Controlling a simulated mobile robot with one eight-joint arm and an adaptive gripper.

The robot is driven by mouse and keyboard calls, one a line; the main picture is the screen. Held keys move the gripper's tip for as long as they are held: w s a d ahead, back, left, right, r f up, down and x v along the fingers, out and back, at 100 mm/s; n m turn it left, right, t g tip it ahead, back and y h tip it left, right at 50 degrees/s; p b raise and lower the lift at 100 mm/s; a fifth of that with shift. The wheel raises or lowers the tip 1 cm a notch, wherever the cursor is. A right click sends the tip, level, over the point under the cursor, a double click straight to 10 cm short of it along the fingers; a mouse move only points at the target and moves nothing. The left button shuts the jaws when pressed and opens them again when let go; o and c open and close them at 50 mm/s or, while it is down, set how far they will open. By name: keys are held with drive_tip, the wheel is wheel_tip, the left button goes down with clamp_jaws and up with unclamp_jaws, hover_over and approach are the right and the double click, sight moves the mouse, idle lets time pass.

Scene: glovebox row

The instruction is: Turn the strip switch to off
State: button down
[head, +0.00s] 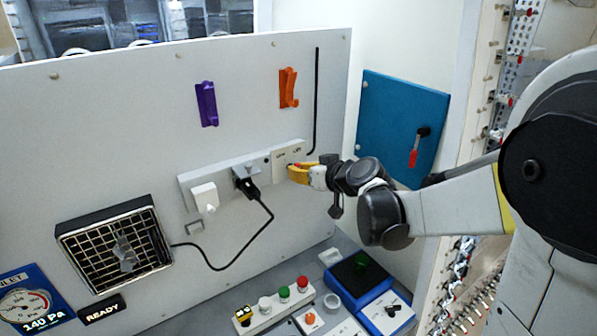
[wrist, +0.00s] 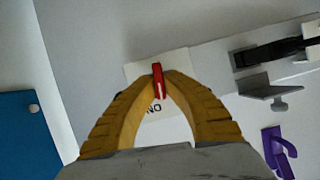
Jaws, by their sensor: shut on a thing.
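The strip switch is a white plate (head: 283,154) at the right end of the grey power strip (head: 226,173) on the white panel. Small lettering shows on the plate in the head view, and "NO" reads in the wrist view, where the plate (wrist: 181,129) also shows. Its red lever (wrist: 157,80) stands between my yellow fingertips. My gripper (head: 293,172) reaches the plate from the right and is shut on the red lever. In the head view the fingers mostly hide the lever. Which way the lever is set is hard to tell.
A black plug (head: 247,185) and a white plug (head: 204,196) sit in the strip; a black cord runs to a grilled vent (head: 115,243). Purple (head: 207,104) and orange (head: 288,88) hooks are above. A blue panel (head: 391,122) with a red-handled lever is right. Buttons (head: 284,292) stand below.

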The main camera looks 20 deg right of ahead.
drive_tip(key=shift+n, duration=0.4)
drive_tip(key=c, duration=1.5)
unclamp_jaws()
drive_tip(key=shift+s, duration=0.1)
drive_tip(key=v, duration=1.1)
drive_tip(key=shift+s+r, duration=0.2)
drive_tip(key=shift+s, duration=0.2)
drive_tip(key=shift+a, duration=0.1)
